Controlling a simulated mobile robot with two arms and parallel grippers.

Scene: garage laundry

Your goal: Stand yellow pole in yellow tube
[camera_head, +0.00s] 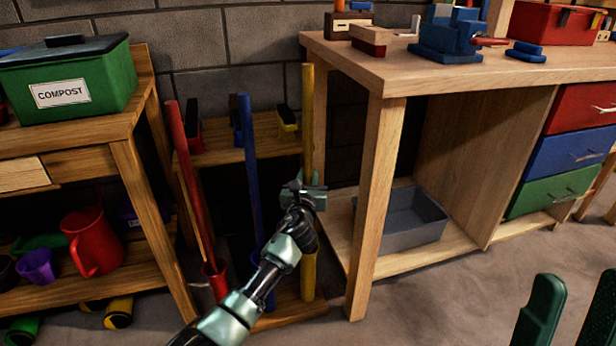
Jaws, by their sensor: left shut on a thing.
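The long yellow pole (307,115) stands nearly upright beside the workbench. My left gripper (305,190) is shut on it at its lower part. The yellow tube (309,275) stands on the base of a wooden rack, directly below and in line with the pole. My wrist covers the tube's mouth and the pole's lower end, so I cannot tell whether the pole is inside. My right gripper cannot be made out.
A red pole (189,180) and a blue pole (249,170) stand in the rack to the left, the red one leaning. The workbench leg (374,210) is close on the right. A grey bin (405,215) sits on its lower shelf. Unidentified green uprights (540,315) show at bottom right.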

